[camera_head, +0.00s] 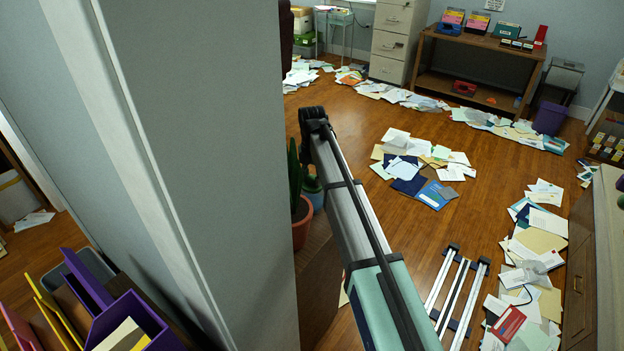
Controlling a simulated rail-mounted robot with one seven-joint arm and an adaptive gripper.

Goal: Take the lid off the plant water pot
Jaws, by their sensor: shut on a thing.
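A small blue-teal vessel (313,192) shows beside a green plant (295,175) in a terracotta pot (302,224), just right of the grey wall. I cannot tell for sure that it is the plant water pot. It is small and partly covered by a long grey and teal structure, which looks like part of my own body. No lid can be made out on it or near it. My gripper is not visible in this view, so its place relative to the pot cannot be seen.
A grey wall (215,150) blocks much of the left. Papers (425,160) lie in heaps across the wooden floor. A brown table (485,50) and a filing cabinet (396,38) stand at the back. A brown cabinet (580,265) stands at right. Bare floor shows between the paper heaps.

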